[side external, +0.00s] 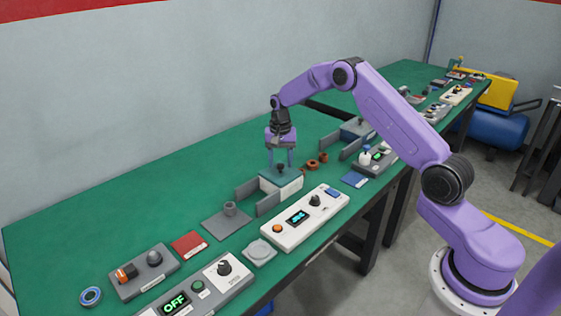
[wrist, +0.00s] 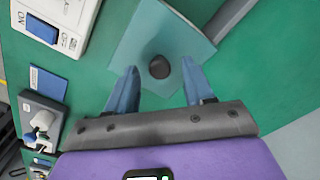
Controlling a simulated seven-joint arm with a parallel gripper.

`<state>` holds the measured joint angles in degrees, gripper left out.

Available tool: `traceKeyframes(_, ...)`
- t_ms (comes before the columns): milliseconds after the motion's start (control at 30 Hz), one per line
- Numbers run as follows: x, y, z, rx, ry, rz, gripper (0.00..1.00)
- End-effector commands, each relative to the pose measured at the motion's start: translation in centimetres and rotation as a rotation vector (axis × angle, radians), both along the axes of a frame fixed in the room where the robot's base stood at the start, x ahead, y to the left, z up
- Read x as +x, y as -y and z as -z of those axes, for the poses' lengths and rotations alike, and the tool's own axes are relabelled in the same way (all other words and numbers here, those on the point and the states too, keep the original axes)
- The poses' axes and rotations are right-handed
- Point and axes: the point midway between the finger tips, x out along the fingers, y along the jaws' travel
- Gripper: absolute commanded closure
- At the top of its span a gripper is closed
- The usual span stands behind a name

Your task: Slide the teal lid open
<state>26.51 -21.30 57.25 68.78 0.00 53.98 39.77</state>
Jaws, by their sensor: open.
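The teal lid (side external: 270,176) covers a white box (side external: 290,189) in the middle of the green bench. It has a dark round knob (side external: 280,168) on top. In the wrist view the lid (wrist: 140,43) is a pale teal square with the dark knob (wrist: 159,67) near its middle. My gripper (side external: 279,162) is above the lid, pointing down. In the wrist view its two blue fingers (wrist: 156,88) are apart, one to each side of the knob and slightly short of it. I cannot tell whether the fingertips are level with the knob. Nothing is held.
Grey upright guide walls (side external: 267,203) stand left of the box, with a grey plate (side external: 227,222) beyond. A white control box (side external: 292,226) lies in front. Brown rings (side external: 313,164) lie to the right. The bench behind is clear.

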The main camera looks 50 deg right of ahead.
Motion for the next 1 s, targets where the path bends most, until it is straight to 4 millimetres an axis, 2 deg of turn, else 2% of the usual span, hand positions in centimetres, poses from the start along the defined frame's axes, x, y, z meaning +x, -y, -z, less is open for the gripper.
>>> traceKeyframes(367, 0.0, 0.0, 0.7, 0.000, 0.001, 0.000, 0.47)
traceKeyframes(400, 0.0, 0.0, 0.7, 0.000, 0.001, 0.000, 0.51)
traceKeyframes(467, 0.0, 0.0, 0.7, -0.001, 0.001, 0.000, 0.70)
traceKeyframes(500, 0.0, 0.0, 0.7, -0.001, 0.001, 0.000, 0.83)
traceKeyframes(567, 0.0, 0.0, 0.7, 0.000, 0.001, 0.000, 1.00)
traceKeyframes(767, 0.0, -0.6, 0.7, 0.000, 0.000, -0.002, 1.00)
traceKeyframes(867, 0.0, -2.5, 0.7, 0.001, -0.001, -0.006, 1.00)
traceKeyframes(1000, 0.0, -6.1, 0.7, 0.001, 0.001, -0.007, 1.00)
